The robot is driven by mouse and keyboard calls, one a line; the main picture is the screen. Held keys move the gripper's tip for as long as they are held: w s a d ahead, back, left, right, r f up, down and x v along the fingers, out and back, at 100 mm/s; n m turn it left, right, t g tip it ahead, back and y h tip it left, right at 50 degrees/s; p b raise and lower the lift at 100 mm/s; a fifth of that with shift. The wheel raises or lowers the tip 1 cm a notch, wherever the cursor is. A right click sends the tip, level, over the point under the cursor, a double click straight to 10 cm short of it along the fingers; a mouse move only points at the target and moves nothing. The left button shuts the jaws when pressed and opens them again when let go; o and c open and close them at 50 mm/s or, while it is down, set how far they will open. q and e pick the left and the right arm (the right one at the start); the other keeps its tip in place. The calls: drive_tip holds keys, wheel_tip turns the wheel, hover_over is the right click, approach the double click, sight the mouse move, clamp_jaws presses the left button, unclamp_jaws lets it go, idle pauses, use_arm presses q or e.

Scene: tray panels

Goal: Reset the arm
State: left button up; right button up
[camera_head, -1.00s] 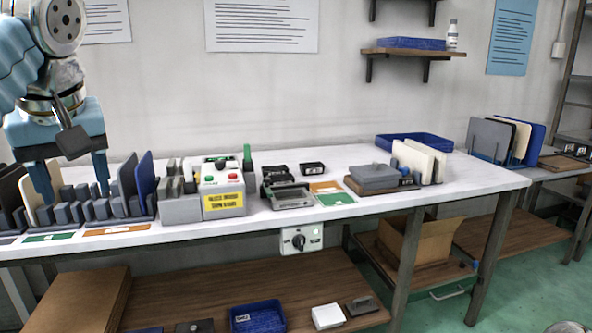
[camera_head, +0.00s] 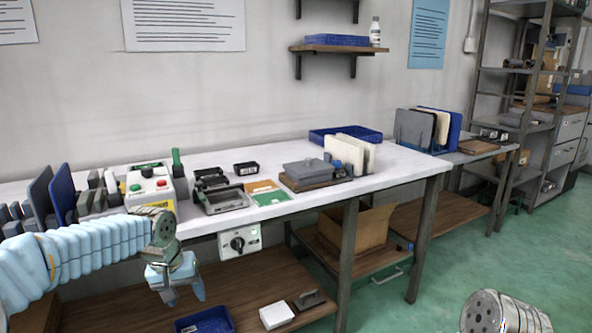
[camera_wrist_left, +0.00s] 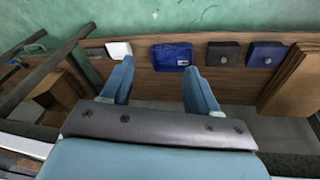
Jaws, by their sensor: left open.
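My left arm comes in from the left in the head view. My left gripper (camera_head: 183,296) hangs low in front of the workbench edge, fingers pointing down. In the left wrist view its two blue fingers (camera_wrist_left: 158,88) are apart with nothing between them. Beyond them is the lower wooden shelf (camera_wrist_left: 150,58) with a blue bin (camera_wrist_left: 172,56). Part of my right arm shows at the bottom right of the head view; its gripper is out of view.
The white workbench (camera_head: 400,165) carries a rack of panels (camera_head: 62,192), a control box (camera_head: 150,187) and a blue tray (camera_head: 345,136). A cardboard box (camera_head: 360,225) sits on the shelf below. The green floor (camera_head: 400,290) at right is open.

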use_arm(q)
drive_tip(key=s+d+f+h, duration=0.15)
drive_tip(key=d+f, duration=0.25)
drive_tip(key=f, duration=0.4)
drive_tip(key=s+d+f+m+g+h, duration=0.1)
drive_tip(key=s+d+f, duration=0.25)
drive_tip(key=f, duration=0.45)
drive_tip(key=s+d+f+h, duration=0.1)
drive_tip(key=d+f, duration=0.3)
drive_tip(key=f, duration=0.4)
drive_tip(key=s+d+f, duration=0.2)
drive_tip(key=s+f, duration=0.4)
drive_tip(key=s, duration=0.2)
drive_tip(key=s+d+f, duration=0.2)
drive_tip(key=s+f, duration=0.4)
drive_tip(key=s, duration=0.3)
drive_tip(key=shift+s+f+g, duration=0.25)
drive_tip(key=shift+s+g, duration=0.05)
drive_tip(key=shift+g, duration=0.1)
